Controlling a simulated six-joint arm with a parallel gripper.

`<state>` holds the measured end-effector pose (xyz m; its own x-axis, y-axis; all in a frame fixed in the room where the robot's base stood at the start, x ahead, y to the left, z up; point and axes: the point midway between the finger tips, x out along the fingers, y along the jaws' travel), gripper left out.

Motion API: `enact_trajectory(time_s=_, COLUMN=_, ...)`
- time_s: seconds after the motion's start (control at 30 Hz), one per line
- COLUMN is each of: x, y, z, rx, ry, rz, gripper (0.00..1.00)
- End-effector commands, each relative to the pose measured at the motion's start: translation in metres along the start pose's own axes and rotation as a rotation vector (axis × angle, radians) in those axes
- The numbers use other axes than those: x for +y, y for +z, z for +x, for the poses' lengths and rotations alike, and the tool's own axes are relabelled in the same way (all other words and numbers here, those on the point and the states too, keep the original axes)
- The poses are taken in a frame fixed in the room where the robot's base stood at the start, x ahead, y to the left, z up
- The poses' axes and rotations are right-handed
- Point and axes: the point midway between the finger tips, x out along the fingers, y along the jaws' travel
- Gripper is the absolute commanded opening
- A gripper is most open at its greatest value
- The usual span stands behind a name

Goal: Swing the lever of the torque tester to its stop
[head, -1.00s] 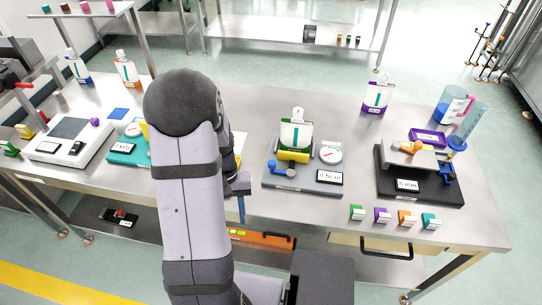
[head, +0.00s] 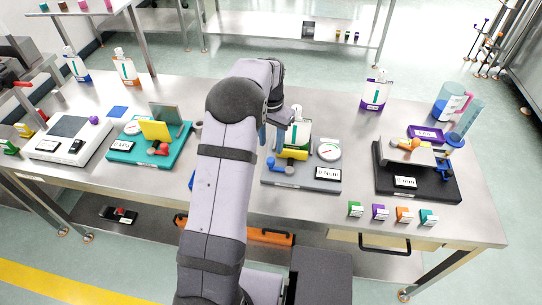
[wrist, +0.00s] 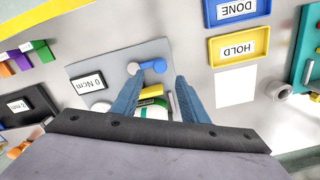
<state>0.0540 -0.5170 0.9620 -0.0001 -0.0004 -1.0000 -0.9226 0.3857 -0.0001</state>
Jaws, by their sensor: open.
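The torque tester (head: 302,181) is a grey plate with a display, a round dial (head: 329,149) and a yellow clamp (head: 292,154). A white pouch with a green stripe (head: 303,133) stands at the clamp. The blue lever (head: 276,165) lies at the plate's left front; in the wrist view the blue lever (wrist: 154,66) is just beyond my fingertips, beside a pale round knob. My gripper (head: 274,132) is above the back left of the tester. In the wrist view my gripper (wrist: 158,80) is open, with the yellow clamp between its fingers. No contact with the lever is visible.
A teal station (head: 150,150) stands to the left and a black station (head: 418,185) to the right. Several small coloured blocks (head: 380,212) line the front edge. The wrist view shows a yellow HOLD tray (wrist: 238,48) and a blue DONE tray (wrist: 235,12).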

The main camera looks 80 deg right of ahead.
Motion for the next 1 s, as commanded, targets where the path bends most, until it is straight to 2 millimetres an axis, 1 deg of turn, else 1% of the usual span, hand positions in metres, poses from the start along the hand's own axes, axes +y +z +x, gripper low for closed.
enact_trajectory(time_s=0.17, x=0.000, y=0.001, z=0.013, rx=-0.004, ry=0.002, rz=-0.002, gripper=0.40)
enact_trajectory(time_s=0.4, x=0.001, y=0.002, z=0.044, rx=-0.004, ry=0.002, rz=-0.003, gripper=0.40)
enact_trajectory(time_s=0.6, x=0.000, y=0.001, z=0.064, rx=-0.003, ry=0.001, rz=-0.003, gripper=0.40)
enact_trajectory(time_s=0.73, x=0.000, y=0.001, z=0.070, rx=-0.001, ry=0.000, rz=-0.003, gripper=0.40)
enact_trajectory(time_s=1.0, x=0.000, y=0.001, z=0.072, rx=0.000, ry=0.000, rz=-0.003, gripper=0.40)
